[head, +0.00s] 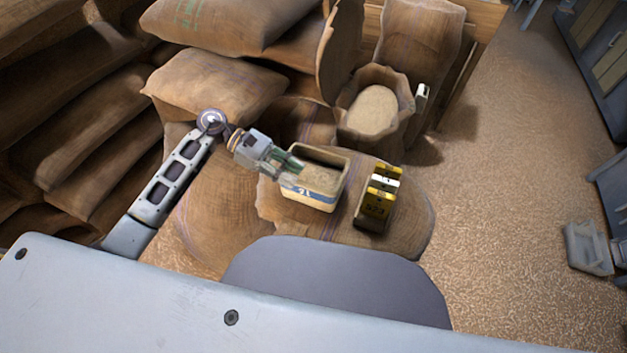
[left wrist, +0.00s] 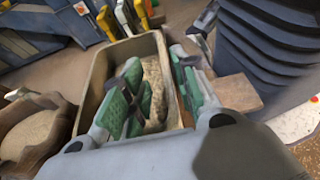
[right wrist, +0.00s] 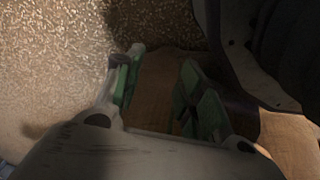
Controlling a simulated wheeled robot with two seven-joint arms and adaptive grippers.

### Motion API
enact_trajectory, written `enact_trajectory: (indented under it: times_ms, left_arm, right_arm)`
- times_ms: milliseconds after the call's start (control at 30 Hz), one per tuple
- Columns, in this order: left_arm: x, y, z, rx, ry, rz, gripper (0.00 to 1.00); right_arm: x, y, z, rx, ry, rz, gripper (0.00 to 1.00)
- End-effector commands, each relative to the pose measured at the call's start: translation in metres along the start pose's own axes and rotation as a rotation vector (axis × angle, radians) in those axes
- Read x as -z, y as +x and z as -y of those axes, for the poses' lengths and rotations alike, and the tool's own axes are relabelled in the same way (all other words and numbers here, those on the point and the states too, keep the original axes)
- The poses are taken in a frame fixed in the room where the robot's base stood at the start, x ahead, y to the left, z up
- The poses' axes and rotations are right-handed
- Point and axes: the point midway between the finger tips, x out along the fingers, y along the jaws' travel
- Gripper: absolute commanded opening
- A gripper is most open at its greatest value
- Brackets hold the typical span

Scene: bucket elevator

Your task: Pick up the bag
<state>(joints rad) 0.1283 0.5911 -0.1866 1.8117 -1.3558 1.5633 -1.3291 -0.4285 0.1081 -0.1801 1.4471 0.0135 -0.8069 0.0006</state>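Several brown burlap bags are in the head view: a flat one (head: 215,84) at the left, another (head: 225,22) above it, and an open one (head: 375,110) filled with grain. A further bag (head: 412,230) lies under a cream bin (head: 318,201) holding grain. My left gripper (head: 294,165) is open at the bin's left edge. In the left wrist view its fingers (left wrist: 160,95) straddle the bin's near wall, with a gap between them. My right gripper (right wrist: 158,88) is open and empty in the right wrist view, above a brown surface that looks like sacking. It is not in the head view.
A yellow and black block-like object (head: 375,205) stands right of the bin. Stacked sacks (head: 60,100) fill the left side. Grain-covered floor (head: 500,190) is open at the right, with a grey container (head: 588,248) near the cabinets.

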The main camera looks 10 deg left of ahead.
Motion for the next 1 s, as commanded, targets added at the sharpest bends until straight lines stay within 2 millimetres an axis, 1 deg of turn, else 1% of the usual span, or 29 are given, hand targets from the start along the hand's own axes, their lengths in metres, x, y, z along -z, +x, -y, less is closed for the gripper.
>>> enact_trajectory:
  times_ms: [267,500,633,1000]
  left_arm:
    - [0.000,0.023,0.004,0.001,0.000,0.003,0.29]
    - [0.001,0.045,0.004,0.001,-0.001,0.002,0.29]
    - [0.001,0.049,0.004,0.000,-0.001,0.000,0.29]
    - [0.001,0.049,0.004,0.000,0.000,0.000,0.29]
  right_arm:
    - [-0.001,0.001,-0.001,-0.002,0.001,-0.004,0.39]
    - [-0.009,0.007,-0.003,-0.005,0.000,0.002,0.39]
    - [-0.009,0.007,-0.004,-0.006,-0.001,0.001,0.39]
    - [-0.004,0.006,-0.005,-0.006,-0.001,-0.005,0.39]
